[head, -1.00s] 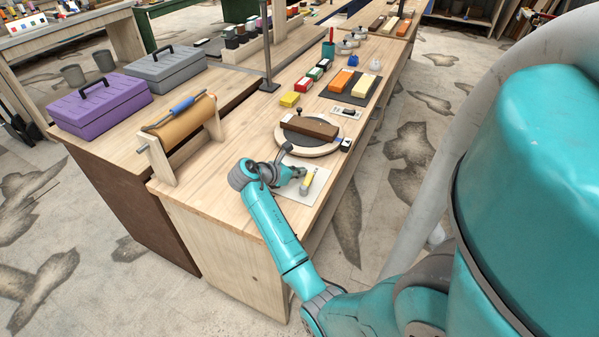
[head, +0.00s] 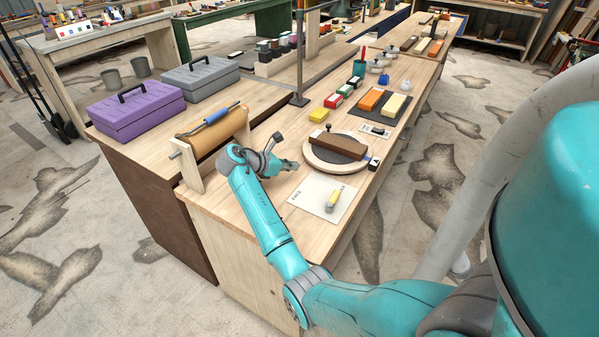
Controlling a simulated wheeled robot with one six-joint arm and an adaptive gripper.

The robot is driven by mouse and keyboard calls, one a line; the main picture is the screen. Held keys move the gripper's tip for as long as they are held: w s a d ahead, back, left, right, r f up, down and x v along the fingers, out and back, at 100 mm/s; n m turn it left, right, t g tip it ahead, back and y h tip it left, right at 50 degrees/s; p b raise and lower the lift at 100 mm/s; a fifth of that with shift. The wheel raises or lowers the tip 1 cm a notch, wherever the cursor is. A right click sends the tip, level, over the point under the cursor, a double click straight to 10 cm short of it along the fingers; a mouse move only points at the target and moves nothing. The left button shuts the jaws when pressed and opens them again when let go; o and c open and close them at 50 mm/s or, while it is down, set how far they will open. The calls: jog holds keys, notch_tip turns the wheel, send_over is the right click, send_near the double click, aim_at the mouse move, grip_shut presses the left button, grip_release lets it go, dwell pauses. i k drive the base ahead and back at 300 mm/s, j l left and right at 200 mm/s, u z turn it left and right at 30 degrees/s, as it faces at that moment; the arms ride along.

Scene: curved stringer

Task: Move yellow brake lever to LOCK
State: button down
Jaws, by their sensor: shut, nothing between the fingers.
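The yellow brake lever (head: 335,199) is on a white plate (head: 312,204) near the front end of the wooden bench. Small dark lettering shows near the plate's left edge and near its far right side, the latter by the lever's far end. The lettering is too small to read surely. The lever leans toward the far right lettering. My gripper (head: 296,165) is shut and empty, above the bench beyond the plate's far left edge. It is apart from the lever, and nothing hides the lever.
A round turntable (head: 309,158) with a brown block (head: 338,146) stands just beyond the plate, close to my gripper. A paper roll on a wooden stand (head: 213,133) is at the left. A dark post (head: 299,60) rises behind. Bare bench lies left of the plate.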

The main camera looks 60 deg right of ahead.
aim_at(329, 206)
jog(key=i+j, duration=0.1)
jog(key=j, duration=0.25)
jog(key=i+j, duration=0.15)
jog(key=j, duration=0.15)
jog(key=i+j, duration=0.1)
jog(key=j, duration=0.25)
jog(key=i+j, duration=0.15)
jog(key=j, duration=0.15)
